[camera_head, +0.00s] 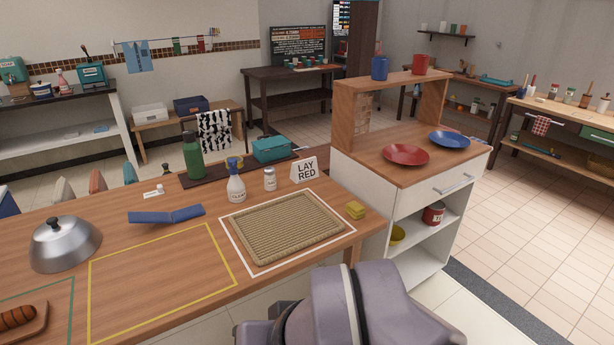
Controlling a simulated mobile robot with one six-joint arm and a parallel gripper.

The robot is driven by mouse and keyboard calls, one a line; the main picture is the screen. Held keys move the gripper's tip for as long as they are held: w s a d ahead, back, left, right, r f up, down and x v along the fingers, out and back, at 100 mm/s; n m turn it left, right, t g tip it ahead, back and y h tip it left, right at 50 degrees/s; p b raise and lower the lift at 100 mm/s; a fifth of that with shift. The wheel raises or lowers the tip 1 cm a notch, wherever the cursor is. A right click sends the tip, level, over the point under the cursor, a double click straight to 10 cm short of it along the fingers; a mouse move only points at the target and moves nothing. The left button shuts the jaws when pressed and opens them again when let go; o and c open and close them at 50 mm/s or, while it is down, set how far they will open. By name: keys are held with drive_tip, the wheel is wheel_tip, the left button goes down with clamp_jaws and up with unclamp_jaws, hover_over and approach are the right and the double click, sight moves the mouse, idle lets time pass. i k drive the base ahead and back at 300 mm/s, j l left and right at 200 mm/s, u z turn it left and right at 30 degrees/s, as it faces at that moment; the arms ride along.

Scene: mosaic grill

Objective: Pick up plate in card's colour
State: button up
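A white card (305,171) reading "LAY RED" stands on the wooden counter behind a woven mat. A red plate (406,155) lies on top of the white cabinet, at its left. A blue plate (449,139) lies to its right and a little farther back, apart from it. Both plates look empty. Part of my arm shows at the bottom centre, in front of the counter. My gripper's fingers are not seen, and nothing held is visible.
The woven mat (286,228) lies inside a white outline on the counter (60,215). A wooden shelf (437,101) rises behind the plates. Open tiled floor lies right of the cabinet.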

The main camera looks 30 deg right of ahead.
sight(405, 155)
drive_tip(key=z, duration=1.75)
